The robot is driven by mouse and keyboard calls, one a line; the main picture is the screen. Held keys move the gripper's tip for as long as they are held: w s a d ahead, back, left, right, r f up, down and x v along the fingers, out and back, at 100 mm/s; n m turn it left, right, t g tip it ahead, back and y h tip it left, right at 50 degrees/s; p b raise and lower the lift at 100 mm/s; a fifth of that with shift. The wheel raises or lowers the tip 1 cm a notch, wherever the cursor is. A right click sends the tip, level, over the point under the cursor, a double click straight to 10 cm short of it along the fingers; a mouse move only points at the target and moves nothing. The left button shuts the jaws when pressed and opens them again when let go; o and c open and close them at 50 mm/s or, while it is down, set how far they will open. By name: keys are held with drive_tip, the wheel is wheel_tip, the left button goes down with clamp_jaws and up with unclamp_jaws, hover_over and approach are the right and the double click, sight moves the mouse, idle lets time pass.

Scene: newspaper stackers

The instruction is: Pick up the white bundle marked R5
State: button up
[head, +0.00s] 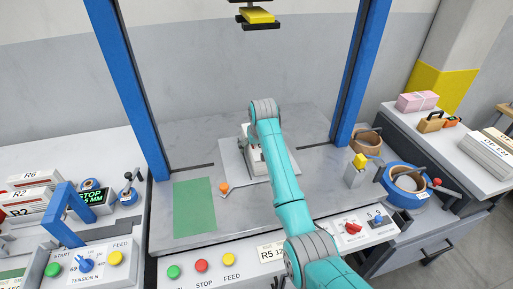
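No bundle with a readable R5 mark shows. A label reading R5 (271,252) is on the front panel of the middle table. A pale plate (232,163) lies on that table, and a whitish block-like shape (246,136) shows above it, partly behind my teal arm. I cannot tell whether this shape is a bundle or part of my gripper. My arm hides the gripper's fingers. At the left, white bundles marked R6 (35,176) and R2 (24,195) lie stacked.
Blue posts (130,88) and (358,75) flank the middle table. A yellow-and-black head (258,17) hangs above. A green mat (194,207) and an orange knob (224,187) lie left of the plate. Blue strap rolls (392,185) stand right. More bundles (489,152) lie far right.

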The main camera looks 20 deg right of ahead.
drive_tip(key=shift+r, duration=0.1)
drive_tip(key=c, duration=1.8)
drive_tip(key=shift+r, duration=0.1)
